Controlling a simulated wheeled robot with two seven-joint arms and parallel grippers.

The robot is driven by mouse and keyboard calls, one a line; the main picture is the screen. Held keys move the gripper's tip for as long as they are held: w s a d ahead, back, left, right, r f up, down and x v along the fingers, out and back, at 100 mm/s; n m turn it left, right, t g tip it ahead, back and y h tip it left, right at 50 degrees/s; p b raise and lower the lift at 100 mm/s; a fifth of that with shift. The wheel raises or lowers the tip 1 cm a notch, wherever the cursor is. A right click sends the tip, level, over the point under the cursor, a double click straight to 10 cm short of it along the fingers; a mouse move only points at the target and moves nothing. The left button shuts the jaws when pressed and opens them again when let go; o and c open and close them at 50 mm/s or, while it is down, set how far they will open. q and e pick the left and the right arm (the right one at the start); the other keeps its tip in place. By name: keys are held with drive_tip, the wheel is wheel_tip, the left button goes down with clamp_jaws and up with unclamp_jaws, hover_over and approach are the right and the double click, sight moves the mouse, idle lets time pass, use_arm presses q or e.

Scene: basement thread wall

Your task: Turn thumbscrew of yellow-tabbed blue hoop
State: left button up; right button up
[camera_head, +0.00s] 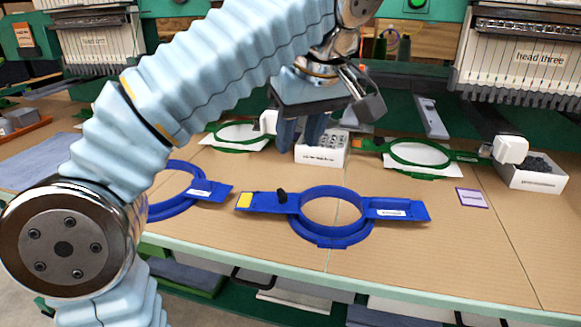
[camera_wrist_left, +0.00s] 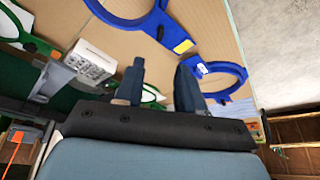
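The blue hoop (camera_head: 353,238) with a yellow tab (camera_head: 244,201) lies flat on the table near the front edge. Its black thumbscrew (camera_head: 281,196) stands up between the yellow tab and the ring. My left gripper (camera_head: 301,134) hangs above and behind this hoop, fingers apart with nothing visible between them. In the left wrist view, the left gripper (camera_wrist_left: 163,72) also shows open, with the hoop (camera_wrist_left: 130,20), its thumbscrew (camera_wrist_left: 161,33) and yellow tab (camera_wrist_left: 183,46) beyond the fingertips. My right gripper is not in view.
A second blue hoop (camera_head: 212,189) lies to the left, partly hidden by my arm. White boxes of small parts (camera_head: 322,157) (camera_head: 531,178) and green hoops (camera_head: 419,172) (camera_head: 238,146) stand behind. A purple-edged card (camera_head: 472,197) lies right. Embroidery heads (camera_head: 520,60) overhang the back.

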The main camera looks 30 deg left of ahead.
sight(283, 192)
use_arm(q)
drive_tip(key=b+x, duration=0.6)
drive_tip(key=x, duration=0.7)
drive_tip(key=shift+w+a+f, duration=0.1)
drive_tip(key=shift+a+f, duration=0.15)
drive_tip(key=shift+f, duration=0.05)
clamp_jaws()
